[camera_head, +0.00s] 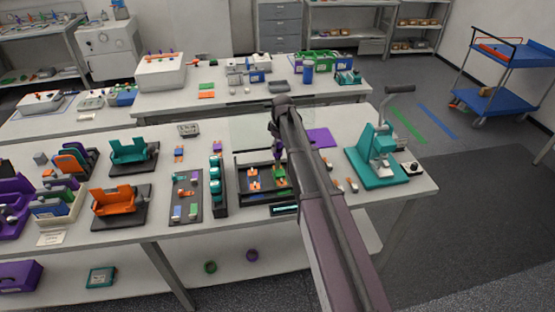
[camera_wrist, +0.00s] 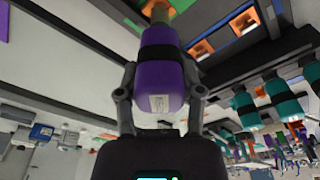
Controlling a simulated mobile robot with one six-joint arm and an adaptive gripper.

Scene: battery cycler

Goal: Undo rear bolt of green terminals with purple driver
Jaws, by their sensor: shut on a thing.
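The purple driver (camera_wrist: 160,75) stands between the two fingers of my gripper (camera_wrist: 160,88), which is shut on its handle. In the head view the driver (camera_head: 278,151) hangs below my gripper, largely hidden by my arm. Its shaft points at the green terminals (camera_head: 280,177) in the dark battery cycler (camera_head: 240,187). A bit of green (camera_wrist: 181,5) shows beside the shaft in the wrist view. The driver's tip and the rear bolt are hidden, so I cannot tell whether they touch. Orange terminals (camera_head: 254,181) sit left of the green ones.
A purple mat (camera_head: 321,137) lies behind. Some bare white table shows at the front right.

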